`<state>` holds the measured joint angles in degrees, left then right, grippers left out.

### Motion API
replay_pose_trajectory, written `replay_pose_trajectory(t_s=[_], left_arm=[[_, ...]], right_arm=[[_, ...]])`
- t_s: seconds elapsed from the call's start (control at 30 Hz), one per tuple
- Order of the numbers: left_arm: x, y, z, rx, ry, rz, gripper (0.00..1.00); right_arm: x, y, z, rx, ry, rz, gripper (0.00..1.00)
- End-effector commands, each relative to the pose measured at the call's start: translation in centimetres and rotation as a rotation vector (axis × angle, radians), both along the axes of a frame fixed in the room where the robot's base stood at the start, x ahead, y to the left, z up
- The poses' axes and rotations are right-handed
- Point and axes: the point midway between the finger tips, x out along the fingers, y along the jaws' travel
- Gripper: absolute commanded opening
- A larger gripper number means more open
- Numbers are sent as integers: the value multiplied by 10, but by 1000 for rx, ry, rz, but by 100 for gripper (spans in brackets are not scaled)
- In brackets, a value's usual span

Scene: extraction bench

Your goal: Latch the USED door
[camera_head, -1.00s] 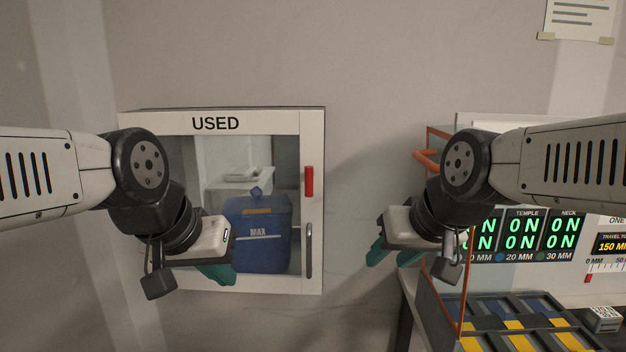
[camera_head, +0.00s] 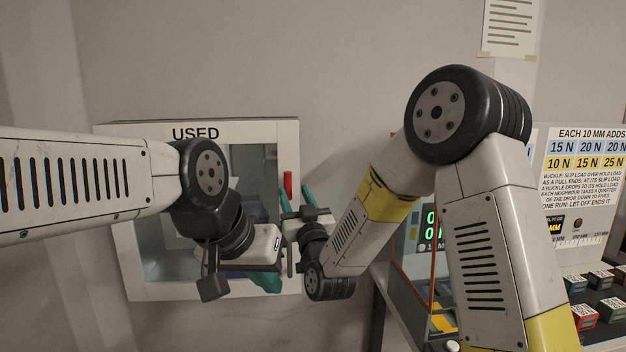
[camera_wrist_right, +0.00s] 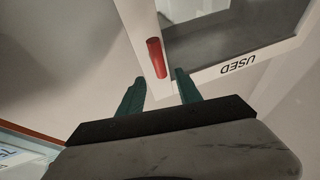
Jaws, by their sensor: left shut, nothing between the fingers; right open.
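The USED door (camera_head: 130,225) is a white frame with a window, set in a wall cabinet and looking closed. Its red latch handle (camera_head: 288,185) stands upright on the right side of the frame. My right gripper (camera_head: 295,192) is open in front of the latch. In the right wrist view the red latch handle (camera_wrist_right: 157,58) lies just beyond the gap between the teal fingertips of my right gripper (camera_wrist_right: 158,85), with no clear contact. My left gripper (camera_head: 268,280) is shut and empty, low in front of the door. My left arm hides much of the window and the blue bin behind it.
A bench (camera_head: 383,275) with an orange-edged frame and displays stands at the right, partly behind my right arm. Several small boxes (camera_head: 585,316) lie at the far right. The wall above the cabinet is clear.

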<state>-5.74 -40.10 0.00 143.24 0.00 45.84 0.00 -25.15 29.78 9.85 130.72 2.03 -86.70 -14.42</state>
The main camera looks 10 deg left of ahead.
Motion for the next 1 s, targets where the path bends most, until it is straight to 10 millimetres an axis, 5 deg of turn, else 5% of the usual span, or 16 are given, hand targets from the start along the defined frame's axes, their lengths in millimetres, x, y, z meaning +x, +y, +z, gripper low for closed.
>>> replay_pose_trajectory(t_s=[0.17,0.6,1.0], left_arm=[[0,0,0,0,0,0,0],[0,0,0,0,0,0,0],[0,0,0,0,0,0,0]], right_arm=[[3,7,3,19,-30,-2,41],[55,33,27,17,-28,-2,41],[61,36,30,16,-26,-2,38]])
